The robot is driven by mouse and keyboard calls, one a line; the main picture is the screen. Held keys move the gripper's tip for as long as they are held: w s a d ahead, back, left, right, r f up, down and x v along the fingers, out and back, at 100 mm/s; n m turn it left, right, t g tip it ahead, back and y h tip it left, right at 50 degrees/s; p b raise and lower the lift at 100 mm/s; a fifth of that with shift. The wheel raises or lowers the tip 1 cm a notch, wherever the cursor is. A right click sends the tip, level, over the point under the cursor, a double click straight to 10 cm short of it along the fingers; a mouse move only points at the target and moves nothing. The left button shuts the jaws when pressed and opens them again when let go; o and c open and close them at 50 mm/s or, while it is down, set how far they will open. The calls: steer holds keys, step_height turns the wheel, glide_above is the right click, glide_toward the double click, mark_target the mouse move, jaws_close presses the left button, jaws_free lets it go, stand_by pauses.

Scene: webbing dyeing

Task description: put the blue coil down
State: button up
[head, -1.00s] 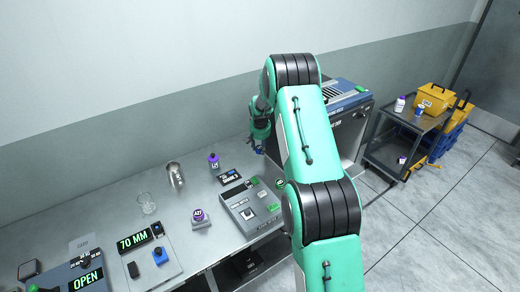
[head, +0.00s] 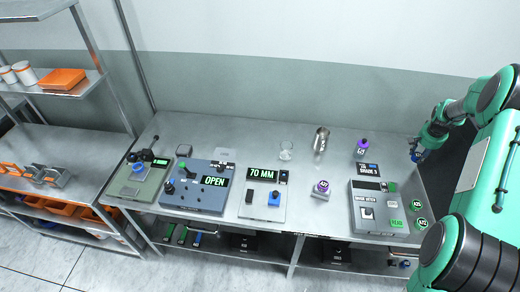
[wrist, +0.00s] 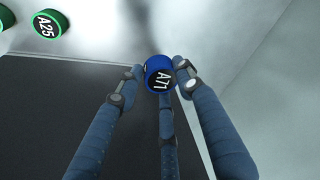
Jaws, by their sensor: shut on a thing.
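The blue coil (wrist: 158,76), labelled A71, sits between the fingertips of my gripper (wrist: 160,72) in the wrist view. The fingers are shut on it, and its label faces the camera. In the head view my gripper (head: 417,150) is at the right, above the bench's right end, with a small bit of the blue coil (head: 416,157) showing below it. A dark area lies under the fingers in the wrist view. I cannot tell the height of the coil above what is below.
Green coils (head: 421,223) (wrist: 50,23) lie near the grey meter box (head: 385,207). A purple-capped bottle (head: 361,149), steel cup (head: 320,142), glass beaker (head: 286,151) and purple-topped jar (head: 321,189) stand on the bench (head: 240,134). Control boxes fill its left part. Shelving (head: 70,135) stands farther left.

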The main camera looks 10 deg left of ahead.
step_height(320, 180, up, 3)
steer(key=shift+f, duration=0.15)
steer(key=w+a+n+y+p, duration=0.1)
steer(key=w+a+n, duration=0.15)
steer(key=a, duration=1.95)
steer(key=w+a+n+p, duration=0.1)
steer(key=a+n, duration=0.2)
steer(key=a, duration=2)
steer(key=s+a+n, duration=0.1)
steer(key=s+a, duration=0.3)
steer(key=a, duration=0.6)
steer(key=s+a+n+p, duration=0.1)
steer(key=s+a, duration=0.3)
steer(key=a, duration=0.6)
steer(key=s+a+n+y, duration=0.1)
steer(key=s+a, duration=0.3)
steer(key=a, duration=0.6)
steer(key=shift+n+t, duration=0.3)
steer(key=shift+n, duration=0.05)
step_height(320, 180, down, 10)
steer(key=shift+r, duration=0.15)
steer(key=shift+c, duration=0.2)
steer(key=shift+s, duration=0.1)
steer(key=shift+a, duration=0.1)
